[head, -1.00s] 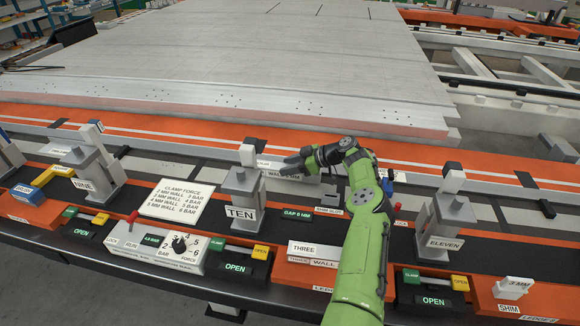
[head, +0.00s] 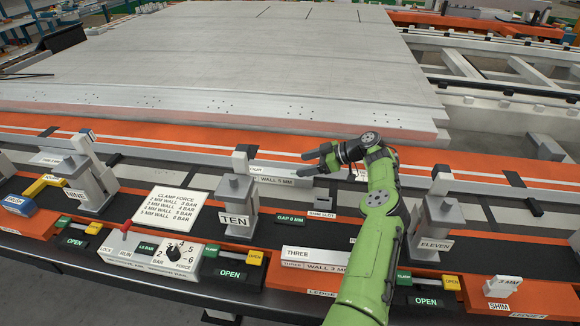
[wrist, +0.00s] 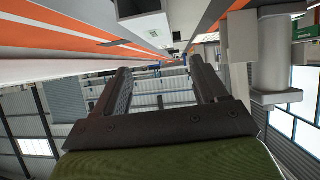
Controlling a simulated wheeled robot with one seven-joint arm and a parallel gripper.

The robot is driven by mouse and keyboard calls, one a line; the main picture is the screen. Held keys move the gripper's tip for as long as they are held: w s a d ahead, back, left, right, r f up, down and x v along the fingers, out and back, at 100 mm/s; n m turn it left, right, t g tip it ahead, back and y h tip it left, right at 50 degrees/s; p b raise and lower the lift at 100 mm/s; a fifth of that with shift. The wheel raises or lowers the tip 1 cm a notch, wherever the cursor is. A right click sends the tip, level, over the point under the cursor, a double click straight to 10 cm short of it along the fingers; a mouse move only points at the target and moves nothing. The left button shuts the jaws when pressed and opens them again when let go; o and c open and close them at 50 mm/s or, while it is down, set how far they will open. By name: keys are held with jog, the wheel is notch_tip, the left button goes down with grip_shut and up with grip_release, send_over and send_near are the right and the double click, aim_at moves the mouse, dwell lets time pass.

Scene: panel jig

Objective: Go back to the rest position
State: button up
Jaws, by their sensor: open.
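My gripper (head: 318,160) is at the end of my green arm, in the middle of the head view. Its dark fingers point left, above the orange and black jig rail, just right of the clamp post labelled TEN (head: 237,200). In the wrist view its two fingers (wrist: 160,85) stand apart with nothing between them. A grey block labelled WALL 3 MM (head: 268,181) shows below and left of the fingers in the head view. I cannot tell whether the fingers touch it; part of its label is hidden.
A large grey panel (head: 230,60) lies behind the rail. Clamp posts NINE (head: 88,185) and ELEVEN (head: 436,225) stand left and right. A control box with a red lever (head: 150,246), a clamp force card (head: 168,208) and a block labelled THREE (head: 310,257) line the front edge.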

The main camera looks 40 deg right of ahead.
jog(key=v, duration=0.2)
jog(key=shift+s+d+r, duration=0.15)
jog(key=shift+s+r, duration=0.05)
jog(key=shift+s, duration=0.05)
dwell(0.3)
